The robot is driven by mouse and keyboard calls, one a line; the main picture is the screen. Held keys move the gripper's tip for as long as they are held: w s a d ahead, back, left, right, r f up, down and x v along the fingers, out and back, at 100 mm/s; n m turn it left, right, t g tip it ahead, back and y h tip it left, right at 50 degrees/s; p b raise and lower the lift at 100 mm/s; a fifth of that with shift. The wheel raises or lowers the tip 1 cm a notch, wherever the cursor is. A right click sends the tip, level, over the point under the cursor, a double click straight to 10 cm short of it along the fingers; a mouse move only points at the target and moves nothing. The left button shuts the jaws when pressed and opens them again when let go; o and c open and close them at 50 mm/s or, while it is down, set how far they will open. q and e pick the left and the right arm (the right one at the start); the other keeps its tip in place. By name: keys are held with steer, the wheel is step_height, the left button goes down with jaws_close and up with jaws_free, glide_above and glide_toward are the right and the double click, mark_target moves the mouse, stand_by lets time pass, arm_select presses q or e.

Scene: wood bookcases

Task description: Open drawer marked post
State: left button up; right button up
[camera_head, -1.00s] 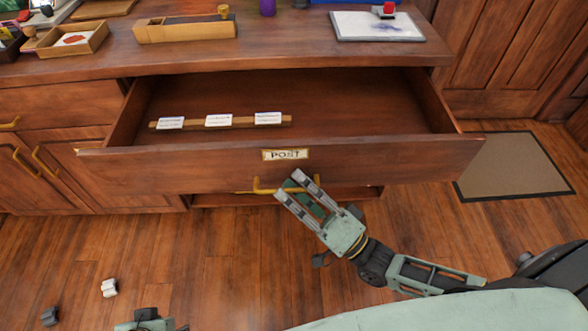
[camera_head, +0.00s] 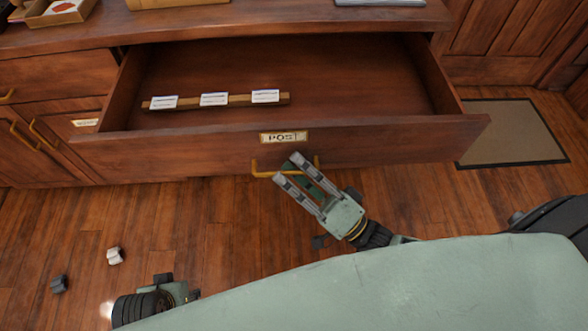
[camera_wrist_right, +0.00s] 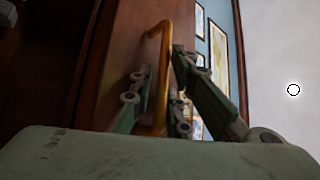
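The drawer marked POST (camera_head: 210,150) is pulled well out of the wooden desk, and its label (camera_head: 284,137) sits on the front. Its brass handle (camera_head: 265,172) is below the label. My right gripper (camera_head: 288,169) is at the handle's right part. In the right wrist view the handle (camera_wrist_right: 162,85) stands between the two parted fingers (camera_wrist_right: 160,70); firm contact cannot be told. Part of my left arm (camera_head: 175,292) shows at the bottom left beside a black ribbed cylinder with a bright end; its finger state is unclear.
A wooden strip with several white tags (camera_head: 215,100) lies inside the drawer. Closed cabinets (camera_head: 35,130) stand at left. Two small objects, one white (camera_head: 115,256) and one dark (camera_head: 59,284), lie on the floor. A mat (camera_head: 510,135) is at right.

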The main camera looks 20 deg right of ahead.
steer(key=shift+r, duration=0.1)
steer(key=v, duration=1.2)
stand_by(0.4)
